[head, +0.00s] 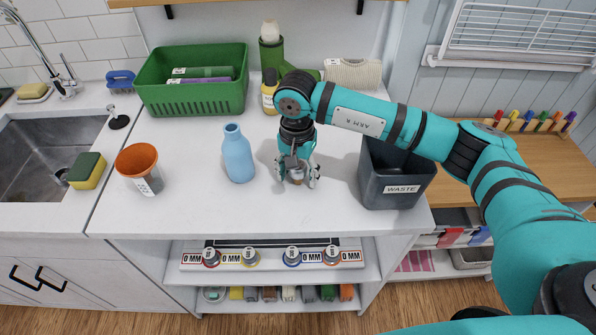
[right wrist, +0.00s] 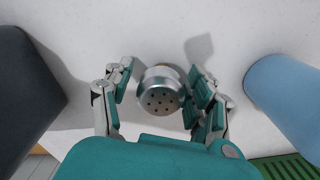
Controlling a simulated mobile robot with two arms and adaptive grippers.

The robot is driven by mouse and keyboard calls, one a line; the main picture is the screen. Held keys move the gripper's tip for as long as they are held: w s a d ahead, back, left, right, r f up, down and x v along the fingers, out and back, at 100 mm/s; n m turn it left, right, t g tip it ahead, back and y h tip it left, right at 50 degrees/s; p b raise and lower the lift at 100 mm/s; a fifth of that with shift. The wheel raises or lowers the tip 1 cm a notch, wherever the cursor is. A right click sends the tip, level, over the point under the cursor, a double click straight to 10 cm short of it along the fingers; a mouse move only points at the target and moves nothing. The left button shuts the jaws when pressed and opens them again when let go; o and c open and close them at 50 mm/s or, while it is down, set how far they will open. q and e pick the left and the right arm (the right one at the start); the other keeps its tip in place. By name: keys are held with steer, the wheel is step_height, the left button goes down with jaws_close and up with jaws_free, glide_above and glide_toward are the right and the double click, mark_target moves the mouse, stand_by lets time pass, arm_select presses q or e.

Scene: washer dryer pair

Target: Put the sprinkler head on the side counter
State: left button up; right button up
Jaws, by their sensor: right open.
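The sprinkler head (right wrist: 160,92), a small silver metal piece with a perforated round face, stands on the white counter (head: 200,205). In the right wrist view it sits between the two fingers of my right gripper (right wrist: 160,95), which is open. In the head view my right gripper (head: 297,181) points down at the counter and mostly hides the sprinkler head. A wooden counter (head: 452,95) at the right looks like the side counter. My left gripper is not in view.
A blue bottle (head: 238,155) stands left of my right gripper, and a dark waste bin (head: 393,178) stands to its right. A green basket (head: 192,80), orange cup (head: 140,166) and yellow bottle (head: 269,97) are also on the white counter. Colored pegs (head: 535,121) line the wooden counter's back.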

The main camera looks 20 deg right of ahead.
step_height(320, 180, up, 11)
steer(key=b, duration=0.3)
steer(key=shift+a, duration=0.15)
steer(key=shift+r, duration=0.5)
